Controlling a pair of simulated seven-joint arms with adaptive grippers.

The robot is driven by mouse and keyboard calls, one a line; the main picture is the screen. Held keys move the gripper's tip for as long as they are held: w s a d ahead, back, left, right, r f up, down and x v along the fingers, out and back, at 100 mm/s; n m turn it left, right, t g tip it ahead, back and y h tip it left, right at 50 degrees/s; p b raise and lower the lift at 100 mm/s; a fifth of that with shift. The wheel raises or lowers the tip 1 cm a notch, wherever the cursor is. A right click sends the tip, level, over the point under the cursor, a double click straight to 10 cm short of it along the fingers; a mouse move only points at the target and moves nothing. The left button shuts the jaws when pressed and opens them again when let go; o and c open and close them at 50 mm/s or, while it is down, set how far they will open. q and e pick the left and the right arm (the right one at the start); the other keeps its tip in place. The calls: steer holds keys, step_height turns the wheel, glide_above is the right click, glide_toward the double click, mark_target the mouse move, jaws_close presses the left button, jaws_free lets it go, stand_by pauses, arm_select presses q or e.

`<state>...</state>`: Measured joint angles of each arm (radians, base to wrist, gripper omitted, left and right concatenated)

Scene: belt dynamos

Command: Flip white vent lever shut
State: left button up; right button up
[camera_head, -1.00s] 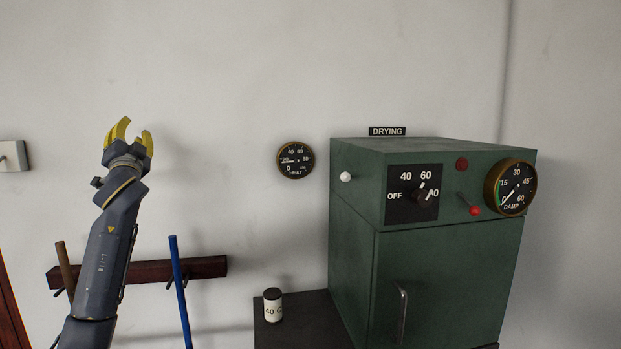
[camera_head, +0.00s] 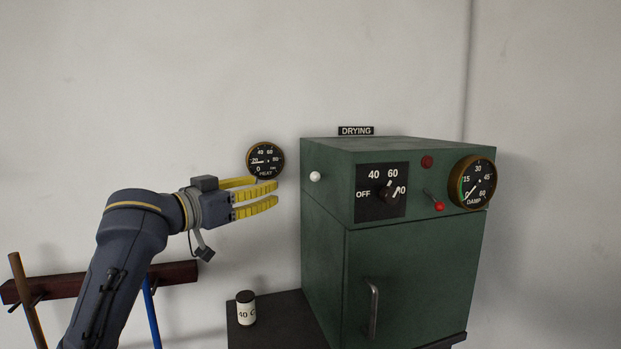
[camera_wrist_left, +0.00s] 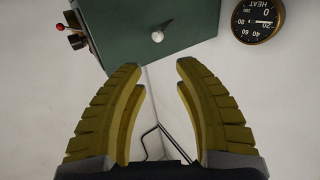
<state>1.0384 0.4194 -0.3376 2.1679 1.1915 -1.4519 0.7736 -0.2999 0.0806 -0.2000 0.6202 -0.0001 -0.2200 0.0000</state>
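The white vent lever shows as a small white knob (camera_head: 315,176) on the left side of the green drying cabinet (camera_head: 408,285). In the left wrist view the white knob (camera_wrist_left: 157,36) is ahead of my fingers, near the middle top, and not touched. My left gripper (camera_head: 277,193) points right at the cabinet side, a little left of the knob and slightly lower. Its yellow fingers (camera_wrist_left: 160,72) are apart with nothing between them. My right gripper is in none of the views.
The cabinet front has a dial (camera_head: 382,193), a red-tipped lever (camera_head: 438,206) and a damp gauge (camera_head: 473,182). A heat gauge (camera_head: 265,161) hangs on the wall behind my gripper. A labelled jar (camera_head: 246,308) stands on the dark table (camera_head: 275,318). Tools lean on a wall rack (camera_head: 180,273).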

mark_target(312, 178)
arm_select(q)
steer(key=x, duration=1.7)
steer(key=shift+d, duration=0.35)
steer(key=shift+c, duration=0.2)
jaws_close()
